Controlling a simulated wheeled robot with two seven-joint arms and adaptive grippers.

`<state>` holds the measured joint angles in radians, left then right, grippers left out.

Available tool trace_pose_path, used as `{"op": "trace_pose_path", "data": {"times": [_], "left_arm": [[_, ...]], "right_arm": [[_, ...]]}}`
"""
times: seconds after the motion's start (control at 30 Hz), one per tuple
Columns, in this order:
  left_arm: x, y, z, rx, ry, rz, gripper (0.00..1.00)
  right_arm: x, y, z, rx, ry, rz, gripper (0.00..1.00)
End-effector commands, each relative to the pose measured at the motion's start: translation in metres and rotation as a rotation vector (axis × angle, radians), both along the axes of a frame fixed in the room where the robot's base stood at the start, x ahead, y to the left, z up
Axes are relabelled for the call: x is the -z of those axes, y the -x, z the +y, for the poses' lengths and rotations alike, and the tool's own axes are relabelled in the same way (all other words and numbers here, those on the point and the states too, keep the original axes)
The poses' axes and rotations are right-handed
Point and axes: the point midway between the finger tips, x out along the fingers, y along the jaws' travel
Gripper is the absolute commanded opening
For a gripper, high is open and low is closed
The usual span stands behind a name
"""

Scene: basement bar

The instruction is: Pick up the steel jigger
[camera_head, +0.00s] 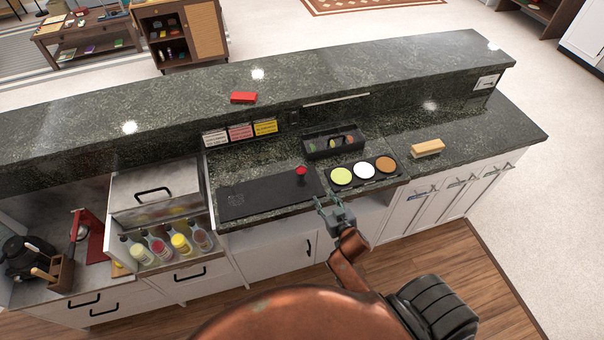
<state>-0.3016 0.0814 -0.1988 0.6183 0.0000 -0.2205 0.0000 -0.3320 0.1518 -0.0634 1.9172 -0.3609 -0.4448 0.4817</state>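I cannot make out a steel jigger anywhere in the head view. My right gripper (333,203) is at the front edge of the bar counter, below the three round-topped containers in the picture. Its two grey fingers look spread apart, with nothing clearly between them. A black bar mat (262,198) lies on the counter to the left of the gripper. A small red-topped item (301,171) stands at the mat's right end. My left gripper is not in view.
A rack holds green, white and brown rounds (364,170). Behind it is a black caddy (318,152). A wooden block (428,148) lies to the right. Bottles (180,243) stand at the left. A raised stone ledge (330,85) runs behind; a red block (243,97) lies on it.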

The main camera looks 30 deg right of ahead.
Motion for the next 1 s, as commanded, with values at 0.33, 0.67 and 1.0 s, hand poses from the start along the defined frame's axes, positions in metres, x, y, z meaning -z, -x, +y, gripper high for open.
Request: {"op": "trace_pose_path", "data": {"times": [0.33,0.67,1.0], "left_arm": [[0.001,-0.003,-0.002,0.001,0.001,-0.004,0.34],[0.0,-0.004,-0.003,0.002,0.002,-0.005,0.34],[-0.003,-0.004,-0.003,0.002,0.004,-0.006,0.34]], "right_arm": [[-0.016,-0.043,0.021,-0.115,-0.019,-0.193,0.4],[-0.018,-0.073,0.029,-0.155,-0.03,-0.24,0.4],[-0.012,-0.117,0.03,-0.154,-0.03,-0.239,0.4]]}}
